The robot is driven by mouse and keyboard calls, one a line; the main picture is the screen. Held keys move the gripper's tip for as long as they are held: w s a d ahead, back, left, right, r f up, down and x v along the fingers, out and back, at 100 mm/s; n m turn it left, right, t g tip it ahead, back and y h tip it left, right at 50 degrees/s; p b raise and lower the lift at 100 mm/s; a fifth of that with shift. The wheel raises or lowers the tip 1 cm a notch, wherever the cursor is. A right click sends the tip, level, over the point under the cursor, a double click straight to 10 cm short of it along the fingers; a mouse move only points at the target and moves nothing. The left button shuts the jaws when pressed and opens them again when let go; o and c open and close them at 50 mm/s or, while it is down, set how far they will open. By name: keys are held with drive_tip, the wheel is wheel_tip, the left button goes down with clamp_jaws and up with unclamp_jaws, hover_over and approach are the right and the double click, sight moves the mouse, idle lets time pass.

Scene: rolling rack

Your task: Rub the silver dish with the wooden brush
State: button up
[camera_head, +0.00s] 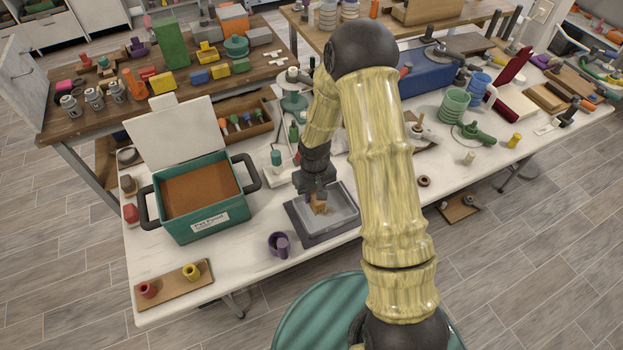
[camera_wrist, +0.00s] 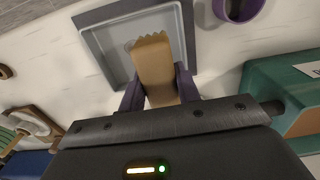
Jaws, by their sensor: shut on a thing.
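The silver dish (camera_head: 346,228) is a square, shallow grey tray on the white table, in front of my arm. It also shows in the wrist view (camera_wrist: 108,48). My gripper (camera_head: 316,188) is over the dish and points down. In the wrist view its purple fingers (camera_wrist: 159,90) are shut on the wooden brush (camera_wrist: 152,60), a tan block with a jagged far end. The brush's jagged end lies over the dish's inside in that view. In the head view the brush (camera_head: 318,204) is small and partly hidden by the gripper. I cannot tell whether it touches the dish floor.
A green bin (camera_head: 190,226) with a raised white lid stands left of the dish. A purple mug (camera_head: 279,245) is at the dish's front left. A board with red and yellow cups (camera_head: 174,286) lies at the front-left corner. White tabletop is clear between board and mug.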

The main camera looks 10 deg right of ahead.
drive_tip(key=shift+w, duration=0.3)
drive_tip(key=shift+s+d, duration=0.1)
drive_tip(key=shift+f, duration=0.1)
